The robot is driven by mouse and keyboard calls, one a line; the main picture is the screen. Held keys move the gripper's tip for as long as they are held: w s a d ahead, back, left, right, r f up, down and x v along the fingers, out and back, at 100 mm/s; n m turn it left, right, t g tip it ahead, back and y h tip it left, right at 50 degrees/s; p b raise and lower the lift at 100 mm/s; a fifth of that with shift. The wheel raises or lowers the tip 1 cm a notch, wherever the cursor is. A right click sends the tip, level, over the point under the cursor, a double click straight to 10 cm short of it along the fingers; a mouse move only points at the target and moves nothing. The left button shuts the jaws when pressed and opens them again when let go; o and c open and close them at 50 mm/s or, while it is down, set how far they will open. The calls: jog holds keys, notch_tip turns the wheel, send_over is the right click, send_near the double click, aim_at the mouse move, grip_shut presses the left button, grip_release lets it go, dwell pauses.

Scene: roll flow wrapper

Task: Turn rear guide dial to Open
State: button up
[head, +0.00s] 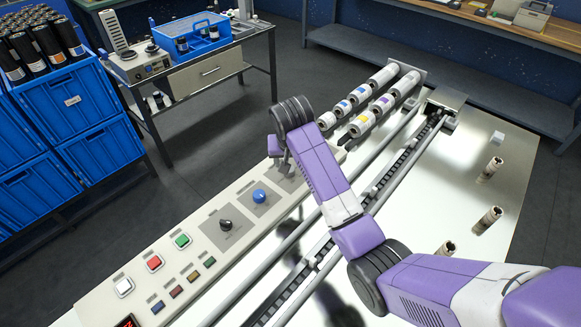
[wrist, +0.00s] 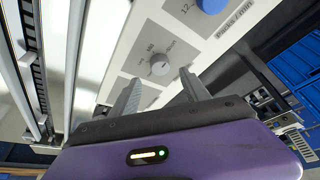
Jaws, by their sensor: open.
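A small grey dial (wrist: 158,65) with printed marks around it sits on a square grey plate of the control panel; it appears to be the rear guide dial. Its label is too blurred to read surely. My gripper (wrist: 160,80) is open, with its two fingers pointing at the panel. In the wrist view the dial appears between and just beyond the fingertips, with no clear contact.
A blue dial (head: 260,196) is the neighbouring control, also in the wrist view (wrist: 212,3). A black dial (head: 226,224) and coloured buttons (head: 154,262) lie nearer along the panel. A conveyor chain (head: 375,186) runs beside the panel.

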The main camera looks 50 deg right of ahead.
jog(key=x, duration=0.5)
jog(key=shift+w+f, duration=0.1)
jog(key=shift+f, duration=0.3)
grip_shut()
